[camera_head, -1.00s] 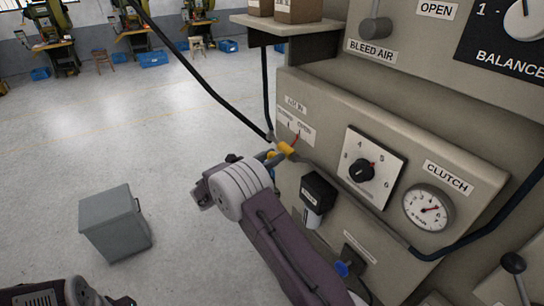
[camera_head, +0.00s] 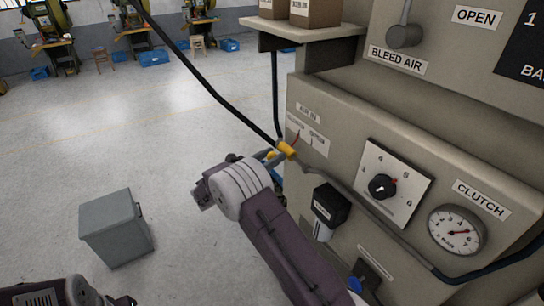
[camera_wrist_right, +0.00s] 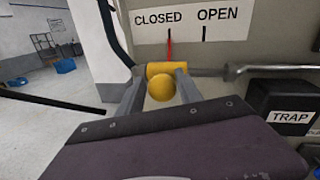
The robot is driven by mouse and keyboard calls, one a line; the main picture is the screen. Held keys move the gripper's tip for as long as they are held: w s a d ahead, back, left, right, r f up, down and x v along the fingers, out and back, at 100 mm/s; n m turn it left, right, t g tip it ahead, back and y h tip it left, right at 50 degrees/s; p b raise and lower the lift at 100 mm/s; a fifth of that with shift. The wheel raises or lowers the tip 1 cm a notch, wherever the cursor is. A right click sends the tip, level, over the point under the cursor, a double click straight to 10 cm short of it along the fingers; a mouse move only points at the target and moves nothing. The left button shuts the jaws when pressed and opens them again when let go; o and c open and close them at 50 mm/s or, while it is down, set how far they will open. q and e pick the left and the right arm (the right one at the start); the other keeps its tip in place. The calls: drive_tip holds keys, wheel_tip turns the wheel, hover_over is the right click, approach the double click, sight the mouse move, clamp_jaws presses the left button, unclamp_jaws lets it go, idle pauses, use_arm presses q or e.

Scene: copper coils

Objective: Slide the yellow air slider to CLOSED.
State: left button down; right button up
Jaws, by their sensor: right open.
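The yellow air slider (camera_head: 287,150) sits on the grey pipe at the left edge of the machine panel. In the right wrist view its round yellow knob (camera_wrist_right: 161,89) faces me. Its red pointer (camera_wrist_right: 169,46) is under the word CLOSED on the white label (camera_wrist_right: 187,20); a black tick stands under OPEN. My right gripper (camera_head: 273,156) is open, with one finger on each side of the slider, as the right wrist view (camera_wrist_right: 160,92) shows. I cannot tell whether a finger touches it. My left arm shows at the bottom left; its jaws are not clear.
A black TRAP unit (camera_wrist_right: 291,110) hangs below the pipe, right of the slider. A dial (camera_head: 382,187) and clutch gauge (camera_head: 457,230) are further right. A dark hose (camera_head: 200,75) runs to the pipe's left end. A grey bin (camera_head: 116,230) stands on open floor.

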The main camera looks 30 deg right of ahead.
drive_tip(key=shift+a+f, duration=0.15)
drive_tip(key=shift+a, duration=0.05)
drive_tip(key=b+v, duration=0.2)
drive_tip(key=v, duration=0.6)
drive_tip(key=shift+s+a, duration=0.2)
drive_tip(key=shift+a, duration=0.15)
